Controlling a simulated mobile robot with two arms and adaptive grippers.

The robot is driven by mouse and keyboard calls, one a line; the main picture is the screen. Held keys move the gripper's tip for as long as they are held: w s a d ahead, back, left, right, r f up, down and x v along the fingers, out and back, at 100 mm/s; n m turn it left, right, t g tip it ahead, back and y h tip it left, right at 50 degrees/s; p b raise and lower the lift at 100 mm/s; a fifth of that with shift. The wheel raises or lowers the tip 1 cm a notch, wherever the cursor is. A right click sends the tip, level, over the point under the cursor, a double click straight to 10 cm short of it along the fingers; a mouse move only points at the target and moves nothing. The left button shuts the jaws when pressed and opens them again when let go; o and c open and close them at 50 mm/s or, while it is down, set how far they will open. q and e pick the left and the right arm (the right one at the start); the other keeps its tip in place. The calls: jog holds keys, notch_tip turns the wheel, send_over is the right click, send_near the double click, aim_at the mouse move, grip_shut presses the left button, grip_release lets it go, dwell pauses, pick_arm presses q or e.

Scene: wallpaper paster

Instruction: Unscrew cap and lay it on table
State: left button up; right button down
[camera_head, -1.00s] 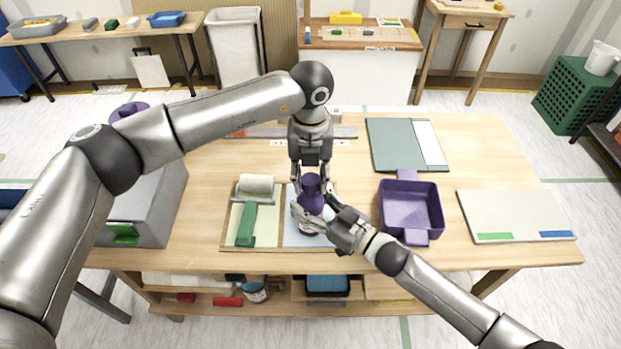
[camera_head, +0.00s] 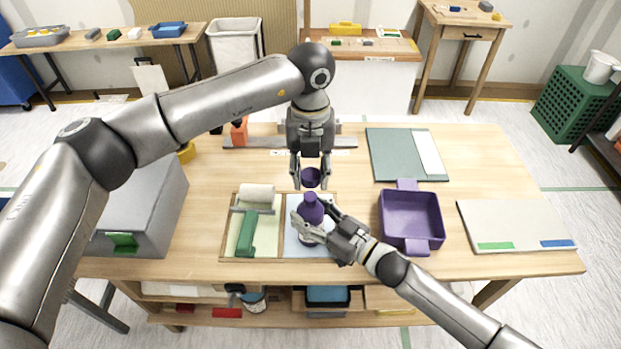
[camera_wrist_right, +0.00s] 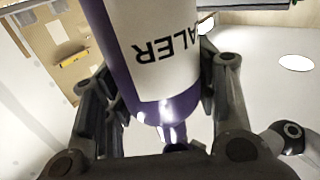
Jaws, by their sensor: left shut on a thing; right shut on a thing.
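The purple cap (camera_head: 311,178) is held by my left gripper (camera_head: 311,182), which is shut on it above the table, just behind and above the bottle. The purple bottle (camera_head: 310,211) stands upright on the light blue panel of a tray. My right gripper (camera_head: 318,225) is shut around the bottle's body from the front right. The right wrist view shows the bottle (camera_wrist_right: 160,60) with a white label reading "ALER" between my right fingers (camera_wrist_right: 160,95). The table (camera_head: 370,225) is wooden.
A tray (camera_head: 281,240) holds a roller (camera_head: 256,193) and a green-handled tool (camera_head: 246,232). A purple bin (camera_head: 412,215) stands right of the bottle. A grey-green board (camera_head: 395,155) and a pale board (camera_head: 515,225) lie at right. Bare wood shows behind the tray, left of centre.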

jog(key=shift+c, duration=2.4)
grip_release()
